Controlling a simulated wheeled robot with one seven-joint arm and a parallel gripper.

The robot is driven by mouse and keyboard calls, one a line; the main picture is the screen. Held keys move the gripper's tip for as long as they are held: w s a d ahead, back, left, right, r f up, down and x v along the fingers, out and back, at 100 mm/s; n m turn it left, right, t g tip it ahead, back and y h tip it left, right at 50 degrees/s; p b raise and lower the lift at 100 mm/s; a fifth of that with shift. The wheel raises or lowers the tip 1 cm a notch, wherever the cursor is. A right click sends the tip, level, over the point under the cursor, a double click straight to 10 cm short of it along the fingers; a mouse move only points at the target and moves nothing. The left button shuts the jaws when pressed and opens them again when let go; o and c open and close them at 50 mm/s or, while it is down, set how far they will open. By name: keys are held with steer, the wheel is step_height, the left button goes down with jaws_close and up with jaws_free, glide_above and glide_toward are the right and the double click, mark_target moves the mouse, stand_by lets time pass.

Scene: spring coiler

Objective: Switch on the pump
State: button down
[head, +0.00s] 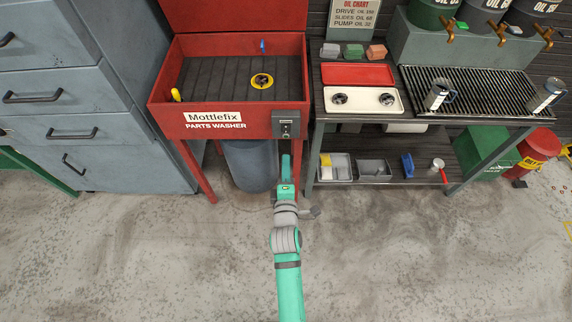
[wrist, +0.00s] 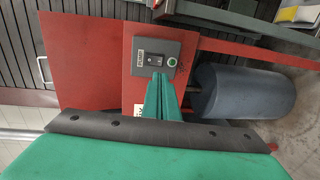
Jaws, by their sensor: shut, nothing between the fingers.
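The red parts washer (head: 225,124), labelled Mottlefix, stands left of centre. A grey switch box (head: 288,118) is fixed at the right end of its front. In the wrist view the box (wrist: 145,48) shows a small label, a dark rocker switch (wrist: 155,66) and a round green button or lamp (wrist: 172,62). Whether the green part is lit I cannot tell. My gripper (head: 285,158) is shut and empty, in front of and just below the box. In the wrist view its fingertips (wrist: 161,78) overlap the box's edge near the rocker; I cannot tell whether they touch.
A grey drum (head: 250,165) stands under the washer. Grey drawers (head: 85,100) stand at the left. The floor in front is mostly open.

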mark_target(286, 133)
steer(key=w, duration=0.3)
steer(key=w+f, duration=0.1)
steer(key=w, duration=0.6)
steer(key=shift+w+f, duration=0.2)
steer(key=shift+w, duration=0.15)
steer(key=shift+w, duration=0.2)
steer(key=shift+s+f, duration=0.1)
steer(key=shift+s, duration=0.05)
steer(key=shift+s+d+f, duration=0.1)
steer(key=shift+s, duration=0.2)
steer(key=s+f, duration=0.1)
steer(key=s, duration=1.2)
steer(key=shift+f, duration=0.2)
